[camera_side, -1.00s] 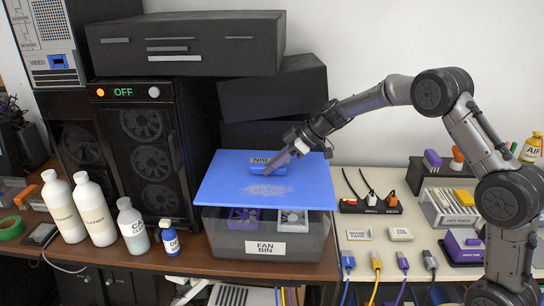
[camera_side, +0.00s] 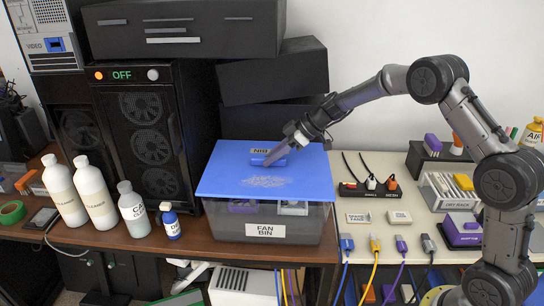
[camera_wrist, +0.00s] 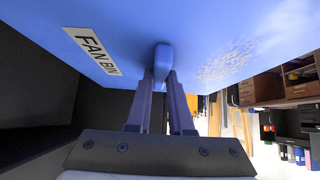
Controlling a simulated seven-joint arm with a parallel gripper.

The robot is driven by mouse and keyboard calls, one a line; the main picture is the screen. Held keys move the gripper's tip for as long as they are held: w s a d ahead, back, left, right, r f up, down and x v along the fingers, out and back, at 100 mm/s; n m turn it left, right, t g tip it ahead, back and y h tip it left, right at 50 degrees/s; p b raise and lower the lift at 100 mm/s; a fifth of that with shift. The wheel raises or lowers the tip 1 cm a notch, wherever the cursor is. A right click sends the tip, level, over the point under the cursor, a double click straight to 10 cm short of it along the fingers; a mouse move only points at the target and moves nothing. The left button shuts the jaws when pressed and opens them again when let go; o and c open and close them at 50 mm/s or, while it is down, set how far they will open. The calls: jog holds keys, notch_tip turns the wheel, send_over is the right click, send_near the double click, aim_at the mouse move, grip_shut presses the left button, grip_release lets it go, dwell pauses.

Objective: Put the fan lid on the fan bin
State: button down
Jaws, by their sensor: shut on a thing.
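The fan lid (camera_side: 225,178) is a flat blue panel with a handle and a label on top; its blue face also fills the upper part of the wrist view (camera_wrist: 190,30), with a FAN BIN label. The fan bin (camera_side: 300,228) is a dark translucent box on the brown desk, labelled FAN BIN, with fans dimly visible through its wall. My gripper (camera_side: 273,158) is shut on the lid's handle, which shows between the fingers in the wrist view (camera_wrist: 163,58). The lid lies over the bin's top, close to the rim; I cannot tell whether it is fully seated.
A black PC tower (camera_side: 150,145) and white bottles (camera_side: 93,200) stand left of the bin. Black boxes (camera_side: 275,75) are stacked behind it. A power strip (camera_side: 375,188) and coloured cable plugs (camera_side: 375,245) are on the right-hand table.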

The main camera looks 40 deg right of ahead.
jog(key=shift+f, duration=1)
dwell(0.5)
jog(key=c, duration=1.1)
grip_release()
jog(key=shift+c, duration=0.2)
jog(key=o, duration=0.6)
jog(key=shift+c, duration=0.2)
jog(key=shift+v, duration=4)
